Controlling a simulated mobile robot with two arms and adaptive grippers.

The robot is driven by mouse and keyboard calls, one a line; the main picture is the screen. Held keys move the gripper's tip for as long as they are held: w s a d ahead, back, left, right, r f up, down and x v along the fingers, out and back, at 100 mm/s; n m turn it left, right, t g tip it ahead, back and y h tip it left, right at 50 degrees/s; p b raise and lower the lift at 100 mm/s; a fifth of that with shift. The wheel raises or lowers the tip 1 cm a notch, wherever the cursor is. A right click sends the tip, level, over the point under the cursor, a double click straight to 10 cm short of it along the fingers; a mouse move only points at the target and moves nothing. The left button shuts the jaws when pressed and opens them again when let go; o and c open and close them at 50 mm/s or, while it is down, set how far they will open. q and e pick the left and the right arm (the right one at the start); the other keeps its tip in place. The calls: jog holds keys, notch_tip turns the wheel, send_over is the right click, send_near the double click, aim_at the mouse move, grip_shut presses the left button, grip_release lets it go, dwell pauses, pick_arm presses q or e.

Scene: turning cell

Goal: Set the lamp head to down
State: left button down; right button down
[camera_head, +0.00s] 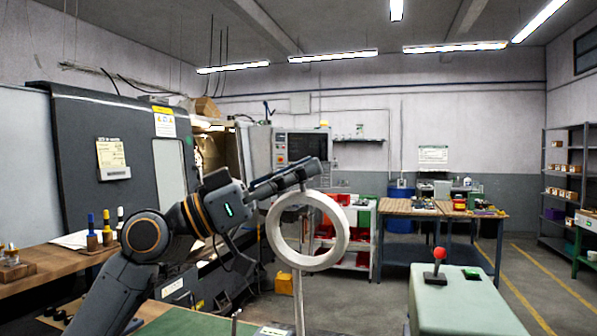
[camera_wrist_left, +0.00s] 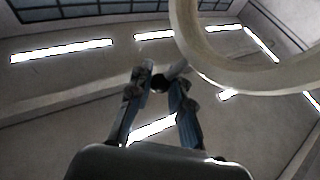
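The lamp head is a pale ring (camera_head: 343,240) on a thin upright post (camera_head: 298,300), in the middle of the head view. The ring stands roughly upright, its opening facing sideways towards me. My left gripper (camera_head: 308,175) is at the ring's upper left edge, pointing right. My right gripper is not in view.
A green-topped bench (camera_head: 180,323) lies below my left arm. A dark lathe (camera_head: 85,130) stands behind it at left. A pale green console (camera_head: 462,305) with a red-knobbed lever (camera_head: 438,257) stands at front right. Workbenches (camera_head: 400,207) stand farther back; open floor lies between.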

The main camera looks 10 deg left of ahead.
pick_arm(q)
jog(key=shift+w, duration=0.1)
jog(key=shift+w+d+r+p, duration=0.15)
jog(key=shift+w+p, duration=0.1)
jog(key=shift+p, duration=0.15)
jog(key=w+d+f+n+y+p, duration=0.1)
jog(key=w+p, duration=0.4)
jog(key=w, duration=0.5)
jog(key=w+d+f+n+t+y+p, duration=0.1)
jog(key=w+p, duration=0.4)
jog(key=w, duration=0.5)
jog(key=shift+w+d+f+n+y, duration=0.2)
jog(key=shift+d+n+y, duration=0.4)
jog(key=shift+d+n, duration=0.65)
jog(key=shift+a+f, duration=0.1)
jog(key=shift+a, duration=0.05)
